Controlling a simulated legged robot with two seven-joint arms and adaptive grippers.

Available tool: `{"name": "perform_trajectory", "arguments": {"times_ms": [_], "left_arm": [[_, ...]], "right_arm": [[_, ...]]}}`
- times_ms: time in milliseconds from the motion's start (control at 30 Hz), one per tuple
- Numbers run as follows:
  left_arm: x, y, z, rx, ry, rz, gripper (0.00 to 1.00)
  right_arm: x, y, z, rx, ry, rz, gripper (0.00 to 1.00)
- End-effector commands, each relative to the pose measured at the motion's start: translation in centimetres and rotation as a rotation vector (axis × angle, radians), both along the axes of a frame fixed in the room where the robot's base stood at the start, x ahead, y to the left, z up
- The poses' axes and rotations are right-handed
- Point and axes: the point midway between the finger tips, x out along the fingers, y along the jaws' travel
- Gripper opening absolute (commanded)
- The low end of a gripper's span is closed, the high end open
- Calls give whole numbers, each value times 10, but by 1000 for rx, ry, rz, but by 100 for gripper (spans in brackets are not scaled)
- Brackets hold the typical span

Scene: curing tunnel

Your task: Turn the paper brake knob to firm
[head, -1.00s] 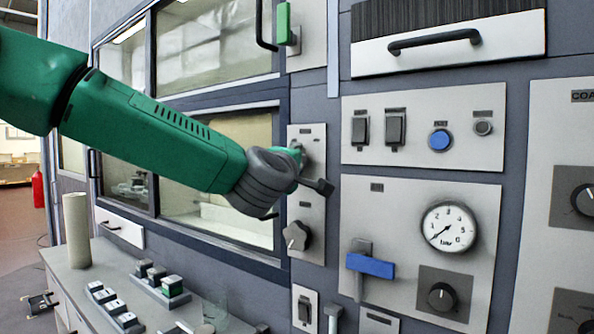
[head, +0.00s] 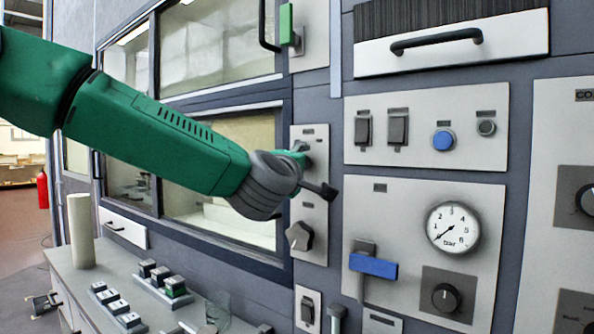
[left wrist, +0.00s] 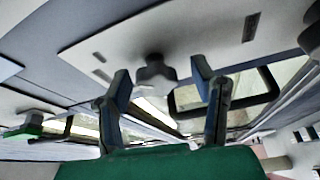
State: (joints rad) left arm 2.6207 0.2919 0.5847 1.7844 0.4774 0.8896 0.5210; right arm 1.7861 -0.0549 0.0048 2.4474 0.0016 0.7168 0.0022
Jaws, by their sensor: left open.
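A narrow light panel (head: 312,215) beside the window carries a dark grey lobed knob (head: 299,237) low down. A second knob sits higher on it, mostly hidden behind my left gripper (head: 316,170) in the head view. In the left wrist view this upper dark knob (left wrist: 155,72) shows beyond and between the two fingers of my left gripper (left wrist: 160,88), which is open and holds nothing. I cannot tell whether a finger touches the knob. The labels are too blurred to read, so I cannot tell which knob is the paper brake. My right gripper is out of view.
To the right are a switch panel with a blue button (head: 443,140), a pressure gauge (head: 453,227), a blue lever (head: 373,266) and a black knob (head: 445,297). A green handle (head: 287,25) is above. A bench (head: 125,268) with several small blocks stands lower left.

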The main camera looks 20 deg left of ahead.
Motion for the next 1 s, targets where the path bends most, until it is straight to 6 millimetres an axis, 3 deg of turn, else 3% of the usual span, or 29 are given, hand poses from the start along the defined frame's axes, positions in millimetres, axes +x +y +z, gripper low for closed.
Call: {"name": "perform_trajectory", "arguments": {"times_ms": [167, 400, 600, 1000], "left_arm": [[-26, -1, -1, 0, 0, -2, 52], [-78, -3, -6, 0, 1, -3, 52], [-106, -5, -9, 1, 4, -2, 52], [-114, -5, -10, 1, 4, -1, 52]], "right_arm": [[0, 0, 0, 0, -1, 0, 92], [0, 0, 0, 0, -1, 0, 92], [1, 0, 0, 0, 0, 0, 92], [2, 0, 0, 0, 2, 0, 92]]}}
